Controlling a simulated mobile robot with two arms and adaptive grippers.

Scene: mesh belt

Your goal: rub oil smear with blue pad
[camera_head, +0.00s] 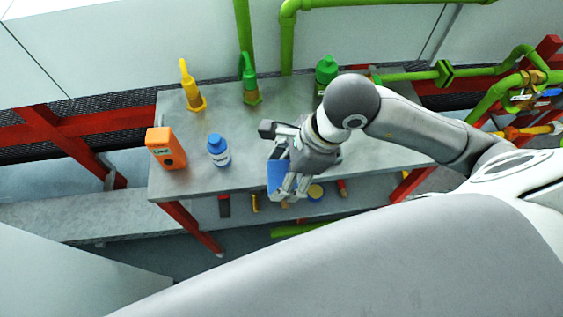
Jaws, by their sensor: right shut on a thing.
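The blue pad (276,178) is at the front edge of the grey table (190,148), near the middle of the view. My right gripper (288,192) is shut on it, with its fingers at the pad's right side. I cannot tell whether the pad touches the tabletop. I see no oil smear; my right arm and gripper hide part of the table. My left gripper is not in view.
A yellow bottle (192,88), green bottles (250,82) (326,72), an orange container (165,148) and a blue-capped bottle (218,150) stand on the table. Tools lie on a lower shelf (240,212). Green pipes (288,40) run behind.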

